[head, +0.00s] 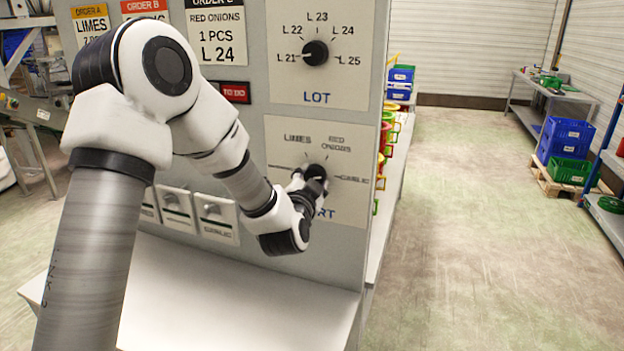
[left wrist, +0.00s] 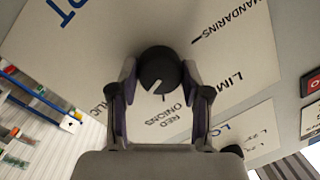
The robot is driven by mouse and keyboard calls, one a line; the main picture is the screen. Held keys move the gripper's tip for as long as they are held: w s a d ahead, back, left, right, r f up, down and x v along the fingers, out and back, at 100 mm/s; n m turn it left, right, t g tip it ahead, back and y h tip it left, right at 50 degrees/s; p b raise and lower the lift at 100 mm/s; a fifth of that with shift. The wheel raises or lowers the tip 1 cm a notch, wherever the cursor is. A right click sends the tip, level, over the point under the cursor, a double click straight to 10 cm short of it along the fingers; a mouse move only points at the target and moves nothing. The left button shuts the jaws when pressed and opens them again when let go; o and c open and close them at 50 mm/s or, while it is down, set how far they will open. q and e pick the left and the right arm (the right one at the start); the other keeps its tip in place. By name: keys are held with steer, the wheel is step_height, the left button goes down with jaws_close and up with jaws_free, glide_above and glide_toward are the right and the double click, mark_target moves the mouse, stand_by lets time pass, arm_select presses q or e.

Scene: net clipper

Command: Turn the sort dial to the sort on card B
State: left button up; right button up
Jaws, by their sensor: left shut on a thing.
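The sort dial (head: 315,173) is a black knob on the lower white plate, labelled LIMES, RED ONIONS and GARLIC in the head view; MANDARINS also shows in the left wrist view. My left gripper (head: 306,186) is shut on the knob. In the left wrist view its fingers stand on both sides of the dial (left wrist: 160,70). There the dial's white pointer slants towards the gap between RED ONIONS and GARLIC. My right gripper is not in view.
The lot dial (head: 315,52) sits above, its pointer towards L 21. A red-lit display (head: 235,92) and small lower panels (head: 215,215) are left of the sort plate. A white ledge (head: 240,300) juts out below. Open floor (head: 480,230) lies to the right.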

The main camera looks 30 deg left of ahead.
arm_select(q)
steer(key=shift+r+m, duration=0.1)
steer(key=shift+m, duration=1.5)
steer(key=shift+t, duration=0.3)
steer(key=o, duration=0.9)
steer(key=shift+o, duration=1.3)
steer(key=shift+a, duration=0.1)
steer(key=shift+w, duration=0.1)
steer(key=v, duration=0.7)
steer(key=shift+s, duration=0.25)
